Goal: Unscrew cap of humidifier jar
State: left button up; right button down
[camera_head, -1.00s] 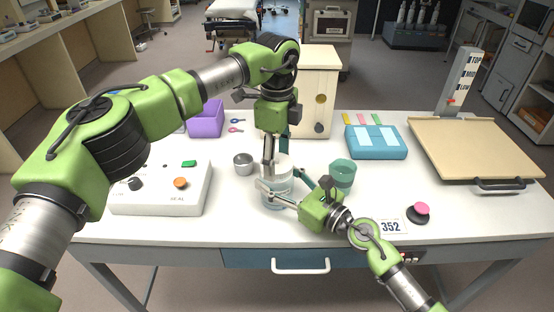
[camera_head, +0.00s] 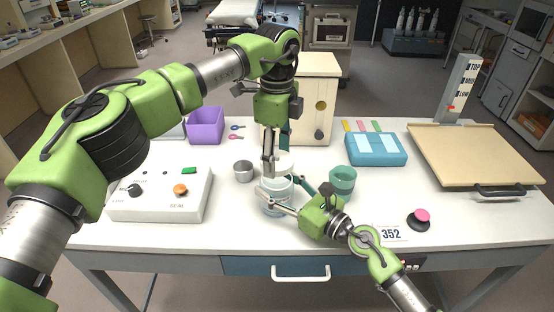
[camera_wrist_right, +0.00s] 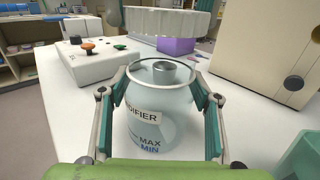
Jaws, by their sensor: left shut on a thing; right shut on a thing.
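The clear humidifier jar (camera_head: 276,205) stands upright near the middle of the table. In the right wrist view the jar (camera_wrist_right: 152,122) shows its label, MAX and MIN marks and an open round mouth. My right gripper (camera_head: 278,200) is shut around the jar's body from the right, with a finger on each side (camera_wrist_right: 160,115). The white ridged cap (camera_wrist_right: 168,22) hangs above the jar's mouth with a gap between them. My left gripper (camera_head: 270,165) points down from above and is shut on the cap; its fingertips are partly hidden in the head view.
A metal cup (camera_head: 243,172) stands left of the jar and a green cup (camera_head: 342,181) right of it. A white control box (camera_head: 160,195), purple bin (camera_head: 205,125), beige cabinet (camera_head: 318,95), blue case (camera_head: 375,148) and wooden board (camera_head: 470,155) surround them.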

pick_arm(q)
notch_tip(320, 180, up, 3)
jog(key=shift+f, duration=0.2)
pick_arm(e)
jog(key=c, duration=0.7)
grip_release()
jog(key=shift+o, duration=0.2)
